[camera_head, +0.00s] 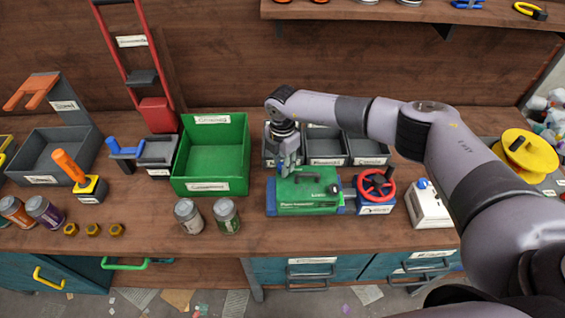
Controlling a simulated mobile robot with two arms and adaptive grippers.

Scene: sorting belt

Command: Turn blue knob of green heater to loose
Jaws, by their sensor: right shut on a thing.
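The green heater (308,205) stands on the workbench right of centre, with white lettering on its front and top, a dark lever on top and blue parts at its ends. My right gripper (288,168) reaches down from above onto the left part of the heater's top. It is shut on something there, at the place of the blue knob. The knob is hidden by the fingers, so its setting cannot be read. My left gripper is not in view.
A red handwheel (376,184) on a blue block stands right of the heater. A green bin (206,187) and two jars (227,216) are to the left. Small grey bins (368,160) stand behind. A white box (429,208) is farther right. The bench's front strip is mostly clear.

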